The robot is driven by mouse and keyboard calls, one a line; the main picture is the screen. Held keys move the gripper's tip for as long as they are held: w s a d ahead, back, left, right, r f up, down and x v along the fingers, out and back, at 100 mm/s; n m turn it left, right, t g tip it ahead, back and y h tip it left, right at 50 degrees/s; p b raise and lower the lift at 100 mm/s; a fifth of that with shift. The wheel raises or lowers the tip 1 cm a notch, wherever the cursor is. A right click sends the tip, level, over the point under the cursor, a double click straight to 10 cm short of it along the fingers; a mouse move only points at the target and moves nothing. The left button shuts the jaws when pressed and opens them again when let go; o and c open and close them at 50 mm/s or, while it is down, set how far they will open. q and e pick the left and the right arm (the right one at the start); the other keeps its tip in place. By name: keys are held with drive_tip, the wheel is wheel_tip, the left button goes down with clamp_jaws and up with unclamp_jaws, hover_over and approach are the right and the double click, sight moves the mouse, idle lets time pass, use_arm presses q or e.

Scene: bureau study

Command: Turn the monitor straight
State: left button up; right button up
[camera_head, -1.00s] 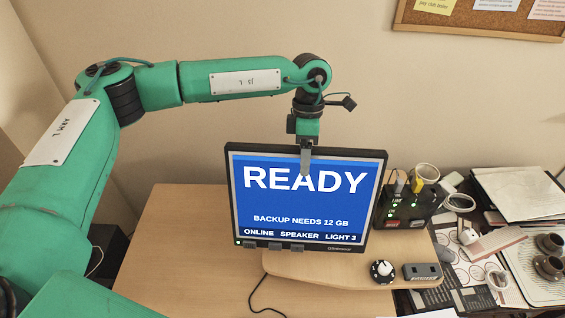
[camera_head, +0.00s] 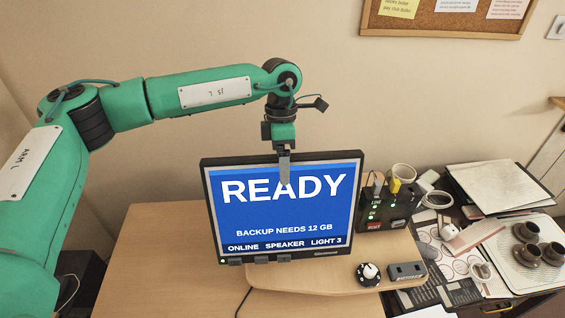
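The monitor (camera_head: 284,212) stands on the wooden desk with a blue screen reading "READY" facing me. Its stand is hidden behind the panel. Its top edge slopes slightly up towards the right in the picture. My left gripper (camera_head: 285,166) points down at the middle of the monitor's top edge. One grey finger hangs in front of the screen and overlaps the top of the word. The other finger is hidden, so I cannot tell whether the gripper is shut on the frame. My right gripper is not in view.
A wooden shelf (camera_head: 318,278) in front of the monitor carries a round knob (camera_head: 368,273) and a dark socket block (camera_head: 407,272). A black box (camera_head: 385,211) with green lights stands close to the monitor's right. Papers and cups (camera_head: 526,232) fill the right side. The desk's left part is clear.

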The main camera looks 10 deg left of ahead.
use_arm(q)
drive_tip(key=d+b+v, duration=0.1)
drive_tip(key=b+v, duration=0.2)
drive_tip(key=v, duration=1)
drive_tip(key=shift+a+b, duration=0.4)
drive_tip(key=shift+a, duration=0.1)
drive_tip(key=shift+w+r, duration=0.1)
